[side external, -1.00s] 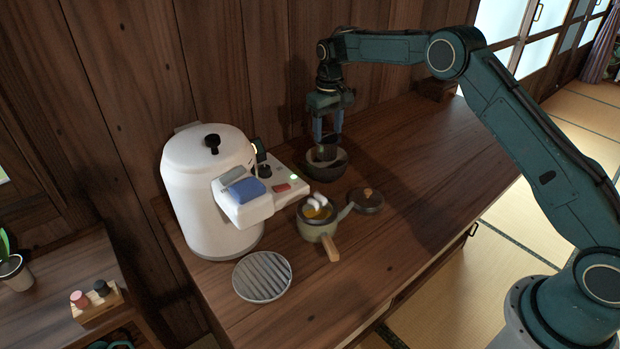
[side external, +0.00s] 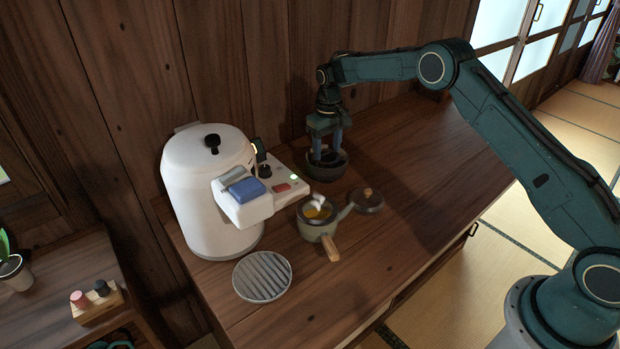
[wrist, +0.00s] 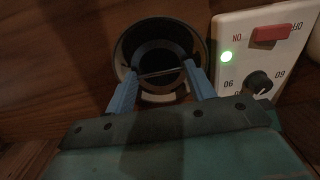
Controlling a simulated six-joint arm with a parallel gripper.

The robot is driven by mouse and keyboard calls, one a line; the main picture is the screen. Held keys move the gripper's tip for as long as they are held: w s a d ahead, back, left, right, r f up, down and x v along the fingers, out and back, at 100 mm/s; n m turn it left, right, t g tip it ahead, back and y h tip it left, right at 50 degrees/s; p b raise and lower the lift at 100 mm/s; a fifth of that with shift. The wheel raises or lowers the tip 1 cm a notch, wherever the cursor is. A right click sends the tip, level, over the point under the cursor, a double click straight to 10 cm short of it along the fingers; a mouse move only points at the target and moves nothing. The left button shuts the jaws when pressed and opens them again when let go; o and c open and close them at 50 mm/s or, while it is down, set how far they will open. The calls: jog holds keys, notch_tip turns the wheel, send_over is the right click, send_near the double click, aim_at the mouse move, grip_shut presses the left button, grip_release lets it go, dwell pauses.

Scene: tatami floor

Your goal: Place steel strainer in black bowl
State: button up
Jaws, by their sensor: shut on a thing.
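The black bowl (side external: 340,170) stands on the wooden counter near the back wall, to the right of the white cooker. Its round rim also shows in the wrist view (wrist: 122,48). My gripper (side external: 328,157) points down into the bowl, with its fingers inside the rim. In the wrist view, the blue fingers (wrist: 160,72) are spread apart and shut on the steel strainer (wrist: 162,73), a dark round shape with a thin bar across it. The strainer is within the bowl's outline. Whether it touches the bowl's bottom is hidden.
The white cooker (side external: 207,180) has a control panel (wrist: 250,60) close beside the bowl. A small pot (side external: 318,222) with a wooden handle stands in front, beside a dark round lid (side external: 368,203). A round slatted rack (side external: 262,277) lies nearer. The counter's right part is clear.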

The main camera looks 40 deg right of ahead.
aim_at(327, 152)
jog(key=shift+f, duration=0.1)
jog(key=o, duration=1.2)
notch_tip(327, 152, up, 12)
jog(key=shift+r, duration=0.1)
dwell(0.5)
